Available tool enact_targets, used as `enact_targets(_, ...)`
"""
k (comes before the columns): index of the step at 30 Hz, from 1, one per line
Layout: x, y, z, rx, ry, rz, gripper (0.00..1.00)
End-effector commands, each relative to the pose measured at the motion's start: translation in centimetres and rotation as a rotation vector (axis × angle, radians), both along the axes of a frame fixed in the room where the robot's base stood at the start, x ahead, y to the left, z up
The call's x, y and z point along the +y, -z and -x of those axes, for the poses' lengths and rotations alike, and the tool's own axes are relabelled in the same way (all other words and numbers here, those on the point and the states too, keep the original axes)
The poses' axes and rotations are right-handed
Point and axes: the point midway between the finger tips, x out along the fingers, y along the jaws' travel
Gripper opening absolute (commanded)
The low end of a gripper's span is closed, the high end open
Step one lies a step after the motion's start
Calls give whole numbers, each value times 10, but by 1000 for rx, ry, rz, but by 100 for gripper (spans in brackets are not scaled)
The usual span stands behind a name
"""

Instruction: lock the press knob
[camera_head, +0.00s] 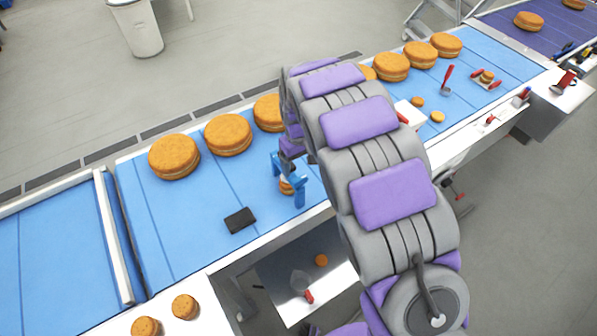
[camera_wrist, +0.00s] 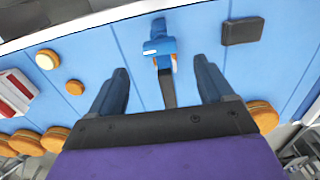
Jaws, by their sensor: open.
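A small blue press (camera_wrist: 158,45) stands on the blue belt, seen in the wrist view beyond and between my fingertips. A dark grey bar (camera_wrist: 167,88), which looks like its handle, extends from it toward my palm. I cannot tell which part is the knob or its lock position. Something orange and white shows at the press's right side. My gripper (camera_wrist: 161,67) is open, its two dark blue fingers apart on either side of the bar, with no visible contact. In the head view my gripper (camera_head: 288,184) points down over the belt, largely hiding the press; a small orange round shows between the fingers.
A black box (camera_head: 240,220) lies on the belt (camera_head: 145,235) left of my gripper. Several large filled rounds (camera_head: 228,134) line the far edge. A white box (camera_head: 410,113) with red and small orange discs (camera_head: 437,117) lie to the right. Bare belt surrounds the black box.

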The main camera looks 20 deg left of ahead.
Motion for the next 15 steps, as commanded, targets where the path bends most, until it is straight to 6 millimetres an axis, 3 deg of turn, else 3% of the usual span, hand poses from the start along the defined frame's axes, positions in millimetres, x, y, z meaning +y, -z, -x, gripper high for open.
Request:
enact_targets(6, 1, -51, -2, -8, 0, -4, 81)
enact_targets(15, 2, -94, -2, -2, 0, -2, 81)
